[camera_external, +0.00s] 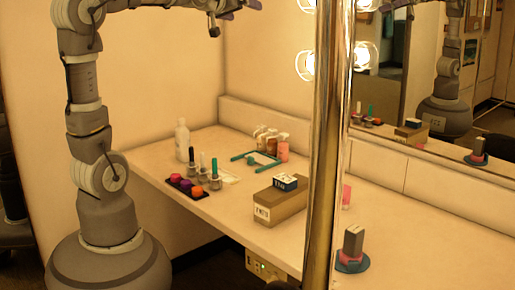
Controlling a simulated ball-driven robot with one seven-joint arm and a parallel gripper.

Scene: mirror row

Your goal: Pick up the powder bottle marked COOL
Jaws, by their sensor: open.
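Several small bottles with pale, brown and pink bodies (271,141) stand in a cluster at the back of the counter, beside a teal frame. A taller white bottle (182,143) stands upright at the counter's far left. I cannot read COOL on any bottle, so I cannot tell which one is the powder bottle. My gripper (234,14) is at the top edge of the picture, partly cut off, high above the counter. It is open, with nothing seen in it, and apart from all the bottles.
A dark tray (203,193) with coloured pots and several brush-like items stand at the left. A cardboard box (278,207) carries a smaller dark box (286,182). A shiny post (323,150) hides some counter. A mirror (440,100) backs it.

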